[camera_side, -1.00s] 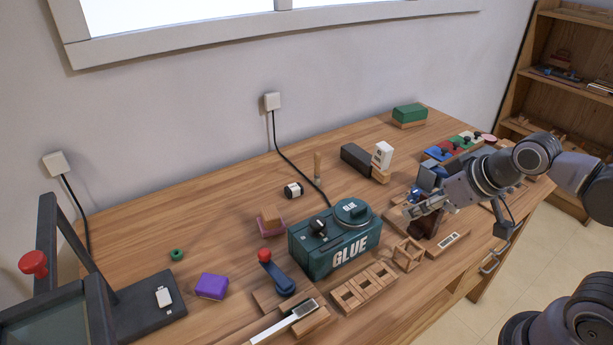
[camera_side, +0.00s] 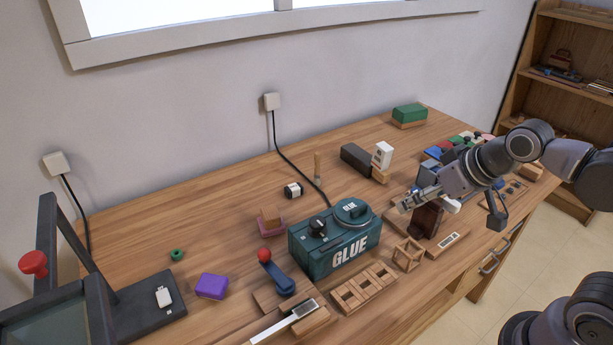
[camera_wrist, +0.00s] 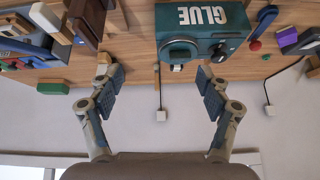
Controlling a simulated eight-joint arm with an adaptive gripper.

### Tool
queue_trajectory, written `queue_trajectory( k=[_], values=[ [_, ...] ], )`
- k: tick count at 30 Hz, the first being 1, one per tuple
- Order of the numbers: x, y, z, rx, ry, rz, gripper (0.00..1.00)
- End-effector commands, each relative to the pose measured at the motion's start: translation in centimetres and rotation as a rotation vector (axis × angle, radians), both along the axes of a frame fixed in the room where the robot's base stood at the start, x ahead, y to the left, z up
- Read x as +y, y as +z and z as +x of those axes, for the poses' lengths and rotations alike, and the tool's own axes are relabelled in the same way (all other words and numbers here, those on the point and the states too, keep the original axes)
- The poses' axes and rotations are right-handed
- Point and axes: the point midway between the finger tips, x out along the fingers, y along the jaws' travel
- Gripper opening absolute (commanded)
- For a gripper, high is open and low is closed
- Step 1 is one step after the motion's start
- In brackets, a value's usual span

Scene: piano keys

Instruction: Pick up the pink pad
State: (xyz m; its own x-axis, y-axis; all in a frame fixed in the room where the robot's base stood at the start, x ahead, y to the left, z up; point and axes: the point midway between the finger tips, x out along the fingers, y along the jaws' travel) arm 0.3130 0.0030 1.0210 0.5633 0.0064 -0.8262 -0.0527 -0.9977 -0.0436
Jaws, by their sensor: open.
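A small pink piece (camera_side: 487,136) lies at the far right end of a row of coloured pieces, partly behind my arm. A pinkish-mauve base (camera_side: 272,229) with wooden parts on it stands left of the glue box; I cannot tell which of the two is the pad. My gripper (camera_side: 404,204) is over the right part of the table, beside a dark brown block (camera_side: 426,220) and far from both. In the wrist view my gripper (camera_wrist: 155,72) has its fingers wide apart, with nothing held between them.
The green glue box (camera_side: 335,245) stands mid-table, with a wooden frame (camera_side: 408,254) to its right. A black block (camera_side: 356,158) and a white block (camera_side: 383,154) stand behind. A purple block (camera_side: 212,286) lies left.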

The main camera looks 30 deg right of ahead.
Motion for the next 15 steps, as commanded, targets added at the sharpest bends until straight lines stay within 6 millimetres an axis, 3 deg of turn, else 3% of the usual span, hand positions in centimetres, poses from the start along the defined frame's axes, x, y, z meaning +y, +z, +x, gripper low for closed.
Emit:
queue_trajectory(
  k=[6, 15],
  values=[
    [1.5, 3.1, 4.5, 0.086, -0.189, 0.141, 0.77],
    [4.4, 5.2, 11.4, 0.215, -0.502, 0.312, 0.77]
  ],
)
